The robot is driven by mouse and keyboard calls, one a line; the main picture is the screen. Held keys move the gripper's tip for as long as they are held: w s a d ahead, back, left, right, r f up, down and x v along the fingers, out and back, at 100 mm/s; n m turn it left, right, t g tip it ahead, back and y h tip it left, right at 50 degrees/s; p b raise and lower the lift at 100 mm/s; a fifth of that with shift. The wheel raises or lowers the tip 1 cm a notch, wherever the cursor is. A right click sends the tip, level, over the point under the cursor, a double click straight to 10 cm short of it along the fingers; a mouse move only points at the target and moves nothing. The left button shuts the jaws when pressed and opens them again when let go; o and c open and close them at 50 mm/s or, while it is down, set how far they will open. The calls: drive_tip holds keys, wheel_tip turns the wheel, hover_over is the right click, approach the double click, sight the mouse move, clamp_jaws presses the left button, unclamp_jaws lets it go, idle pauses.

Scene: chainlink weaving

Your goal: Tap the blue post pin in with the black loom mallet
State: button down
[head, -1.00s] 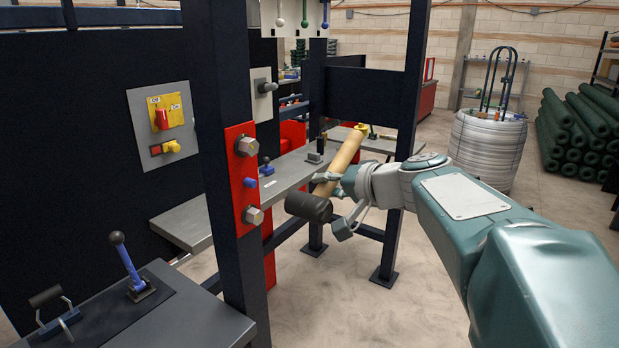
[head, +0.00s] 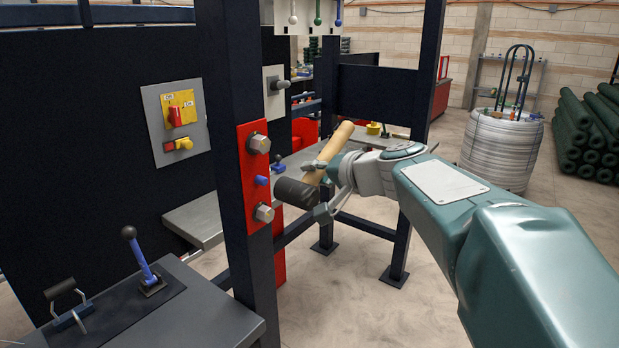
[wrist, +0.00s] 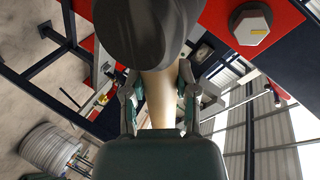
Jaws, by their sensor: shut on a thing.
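The blue post pin (head: 262,181) sticks out of the red plate (head: 254,215) on the dark post, between two large bolts. My gripper (head: 322,180) is shut on the wooden handle of the black loom mallet (head: 294,193). The mallet is tilted, its black head lower left and its pale handle rising to the upper right. The head is just right of the pin, and a small gap seems to show between them in the head view. In the wrist view the mallet head (wrist: 145,30) fills the top middle, with the handle between my fingers (wrist: 157,95). The pin is hidden there.
An upper bolt (head: 258,144) and a lower bolt (head: 264,213) flank the pin; one bolt (wrist: 250,24) shows in the wrist view. A grey bench (head: 200,222) lies behind the post. A blue-handled lever (head: 138,256) stands lower left.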

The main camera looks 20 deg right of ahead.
drive_tip(key=shift+w+a+r, duration=0.1)
drive_tip(key=shift+a, duration=0.2)
drive_tip(key=shift+w+a, duration=0.4)
drive_tip(key=shift+w, duration=0.15)
idle(0.4)
drive_tip(key=shift+s+d, duration=0.75)
drive_tip(key=shift+s, duration=0.25)
drive_tip(key=shift+s+d, duration=0.75)
drive_tip(key=shift+s, duration=0.25)
